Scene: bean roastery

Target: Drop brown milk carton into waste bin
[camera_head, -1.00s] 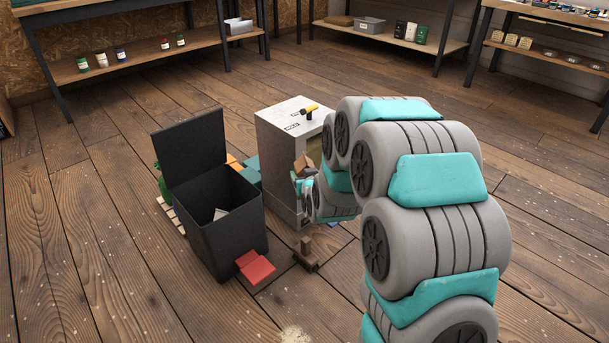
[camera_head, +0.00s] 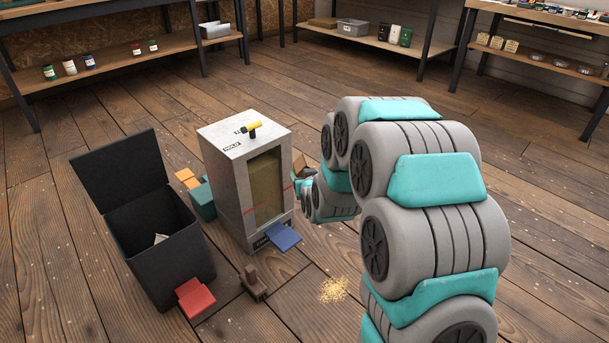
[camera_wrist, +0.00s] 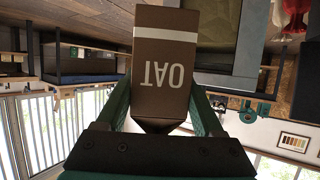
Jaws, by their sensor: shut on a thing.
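The brown milk carton (camera_wrist: 163,60) has a white band and the letters OAT, which appear upside down in the wrist view. My gripper (camera_wrist: 165,100) is shut on it, with a green finger on each side. In the head view only a small brown part of the carton (camera_head: 299,165) shows beyond my arm. The black waste bin (camera_head: 170,262) stands at the left with its lid (camera_head: 122,170) open and a red pedal (camera_head: 195,297) in front. A pale scrap lies inside it. The carton is well to the right of the bin.
A grey cabinet bin (camera_head: 228,190) with a glass front, a yellow-handled tool on top and a blue pedal stands between the waste bin and my gripper. A small brown object (camera_head: 255,285) and spilled grains (camera_head: 333,289) lie on the floor. Shelves (camera_head: 110,62) line the back.

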